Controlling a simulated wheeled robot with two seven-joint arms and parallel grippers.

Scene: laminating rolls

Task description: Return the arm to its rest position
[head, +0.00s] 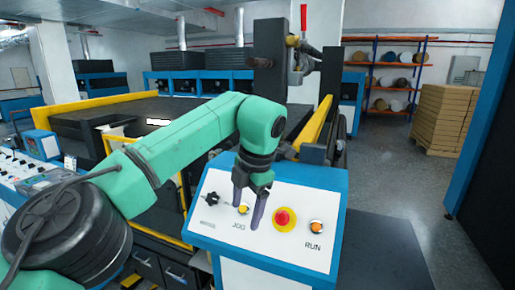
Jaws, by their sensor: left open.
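My left arm comes in from the left, green with black joints, and bends down over the control panel. My left gripper (247,217) is open, with its two fingers pointing down over the white panel face (208,230). A yellow button (243,209) by the JOG label shows between or just behind the fingers. I cannot tell whether the fingertips touch the panel. My right gripper is not in view.
On the panel are a black knob (211,198), a red stop button (283,218) and an orange RUN button (316,227). The laminating machine (110,112) with yellow rails stands behind. A rack of rolls (391,80) and stacked boxes (440,118) stand at right. The right floor is clear.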

